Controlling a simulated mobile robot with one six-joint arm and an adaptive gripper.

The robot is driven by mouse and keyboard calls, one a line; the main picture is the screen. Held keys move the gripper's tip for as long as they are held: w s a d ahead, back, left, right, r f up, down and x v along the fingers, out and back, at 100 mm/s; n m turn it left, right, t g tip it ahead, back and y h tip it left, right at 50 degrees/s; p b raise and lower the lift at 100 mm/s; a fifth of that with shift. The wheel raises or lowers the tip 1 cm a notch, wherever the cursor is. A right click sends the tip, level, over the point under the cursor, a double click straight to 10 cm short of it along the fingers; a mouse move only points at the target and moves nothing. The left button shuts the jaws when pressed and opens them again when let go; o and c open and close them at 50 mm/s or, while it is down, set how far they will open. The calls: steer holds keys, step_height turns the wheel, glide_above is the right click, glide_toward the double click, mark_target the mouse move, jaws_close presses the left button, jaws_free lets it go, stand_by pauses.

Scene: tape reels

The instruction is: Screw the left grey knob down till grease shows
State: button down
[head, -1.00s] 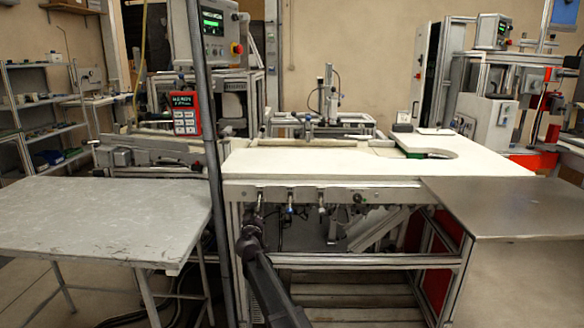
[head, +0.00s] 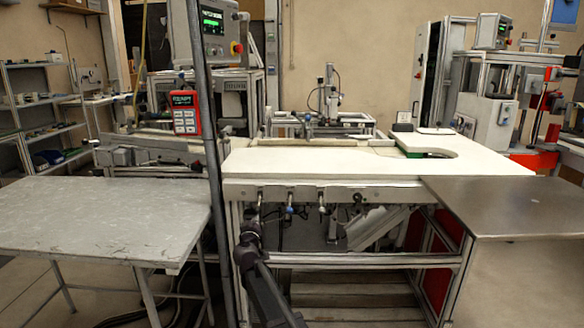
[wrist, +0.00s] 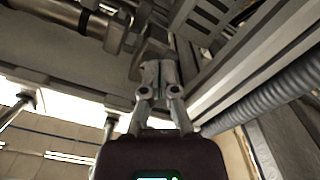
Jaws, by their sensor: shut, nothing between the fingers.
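My gripper (wrist: 160,68) points up in the wrist view, with its two slim grey fingers together and nothing between them. Its tips are just below a dull grey metal piece (wrist: 148,48) under the bench; I cannot tell whether they touch it or whether it is the left grey knob. A grey cylindrical fitting (wrist: 115,38) lies to the upper left of the tips. In the head view, several small fittings hang along the bench's front rail, among them a blue-tipped one (head: 289,209) and a grey one (head: 322,205). My arm rises below the leftmost fitting. No grease is discernible.
The white benchtop (head: 340,165) is above my arm. A grey table (head: 110,215) stands left and a steel table (head: 510,205) right. An upright post (head: 208,130) is close left of my arm. A ribbed hose (wrist: 270,95) runs right of the gripper.

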steer(key=shift+s, duration=1.2)
steer(key=s+d+f+m+g+h, duration=0.2)
steer(key=s+d+f+g, duration=0.15)
steer(key=d, duration=0.55)
steer(key=s+d+f+m+g+h, duration=0.25)
steer(key=s+d+f, duration=0.2)
steer(key=d, duration=0.35)
steer(key=s+d+f+m+g+h, duration=0.1)
steer(key=s+d+f+m+g, duration=0.15)
steer(key=s+d, duration=0.45)
steer(key=s+d+f+g+y, duration=0.2)
steer(key=s+g, duration=0.1)
steer(key=s, duration=0.3)
steer(key=s+d+f+n+g+y, duration=0.1)
steer(key=s+f+g+y, duration=0.1)
steer(key=s, duration=0.5)
steer(key=s+d+f+g+y, duration=0.2)
steer(key=s+f+g, duration=0.2)
steer(key=s, duration=0.2)
steer(key=shift+s+d, duration=0.15)
steer(key=shift+d, duration=0.15)
steer(key=shift+s+g, duration=0.15)
steer(key=shift+g, duration=0.1)
